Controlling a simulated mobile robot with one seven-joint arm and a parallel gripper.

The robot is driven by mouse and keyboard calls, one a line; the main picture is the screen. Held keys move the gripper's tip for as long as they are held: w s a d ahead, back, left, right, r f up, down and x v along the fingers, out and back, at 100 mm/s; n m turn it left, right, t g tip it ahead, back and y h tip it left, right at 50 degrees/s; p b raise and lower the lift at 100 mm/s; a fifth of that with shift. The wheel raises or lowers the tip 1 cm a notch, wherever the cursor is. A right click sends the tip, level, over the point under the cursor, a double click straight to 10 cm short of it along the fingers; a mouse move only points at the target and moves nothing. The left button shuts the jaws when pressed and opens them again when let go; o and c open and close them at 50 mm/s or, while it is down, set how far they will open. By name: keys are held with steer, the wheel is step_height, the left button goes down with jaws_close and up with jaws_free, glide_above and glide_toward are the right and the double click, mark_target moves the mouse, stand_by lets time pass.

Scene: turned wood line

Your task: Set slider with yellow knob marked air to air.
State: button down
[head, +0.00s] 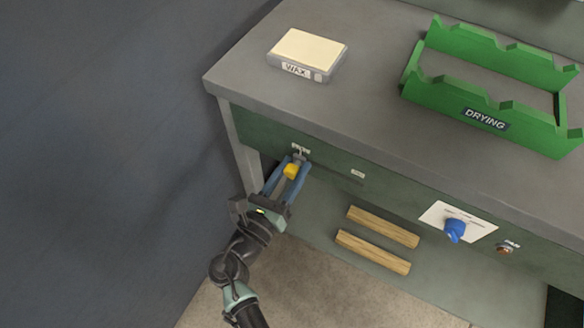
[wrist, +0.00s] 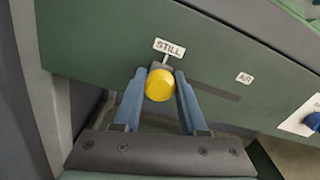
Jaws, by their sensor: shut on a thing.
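The yellow slider knob (head: 291,170) sits on the green front panel of the bench, at the left end of its slot. In the wrist view the yellow knob (wrist: 160,84) is just below a white label reading STILL (wrist: 169,47). The dark slot (wrist: 215,91) runs right from the knob toward a white label reading AIR (wrist: 244,77). In the head view the AIR label (head: 357,174) is small, right of the knob. My gripper (head: 288,173) has its blue fingers on both sides of the knob, shut on it; they also show in the wrist view (wrist: 160,88).
A blue rotary knob (head: 454,230) on a white plate and a small round control (head: 504,248) are farther right on the panel. Two wooden bars (head: 382,227) lie below the panel. A WAX block (head: 307,52) and a green DRYING rack (head: 486,121) stand on the bench top.

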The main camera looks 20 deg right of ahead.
mark_target(357, 183)
stand_by(0.6)
steer(key=s+d+p, duration=0.1)
steer(key=s+d, duration=0.1)
steer(key=s, duration=0.1)
steer(key=s+d+p, duration=0.1)
steer(key=s+d, duration=0.2)
steer(key=s+d+p, duration=0.2)
steer(key=s, duration=0.1)
steer(key=shift+s+d, duration=0.35)
steer(key=shift+s, duration=0.05)
steer(key=c, duration=0.5)
jaws_free()
steer(key=shift+s, duration=0.1)
steer(key=shift+o, duration=0.2)
steer(key=shift+a, duration=0.1)
